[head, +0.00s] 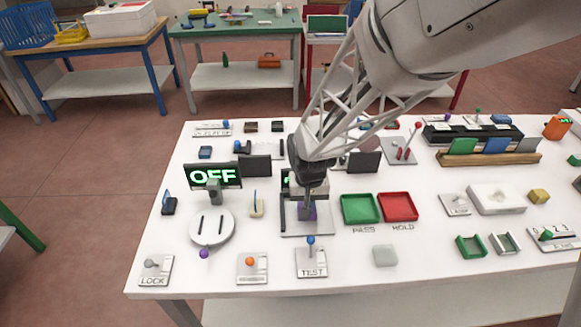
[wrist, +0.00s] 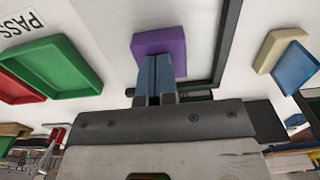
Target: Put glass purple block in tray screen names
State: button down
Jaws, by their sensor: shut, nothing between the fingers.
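The purple block (wrist: 172,39) sits on the grey plate (head: 310,231) with a black L-shaped fence. In the head view the block (head: 313,213) is mostly hidden by my gripper (head: 307,213). In the wrist view my gripper (wrist: 157,62) is shut and empty, its fingertips at the block's near edge; I cannot tell if they touch it. A green tray (head: 360,209) labelled PASS and a red tray (head: 398,207) labelled HOLD stand right of the plate, both empty. A dark screen with green marks (head: 286,182) behind my gripper is mostly covered, its word unreadable.
A screen reading OFF (head: 212,176) stands behind a round white disc (head: 212,228) on the left. A TEST lever (head: 311,258) with a blue knob stands in front of the plate. A pale translucent block (head: 385,256) lies in front of the trays.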

jog(key=shift+s+f, duration=0.1)
jog(key=shift+s, duration=0.05)
notch_tip(320, 180, up, 8)
dwell(1.4)
jog(key=s+d+r+t, duration=0.1)
jog(key=s+d+r, duration=0.4)
jog(key=s+r, duration=0.2)
jog(key=s+d+r+t, duration=0.1)
jog(key=s+d+r, duration=0.5)
jog(key=s, duration=0.6)
jog(key=shift+r+t, duration=0.3)
jog(key=shift+r, duration=0.45)
jog(key=c, duration=1.8)
grip_release()
jog(key=shift+w, duration=0.1)
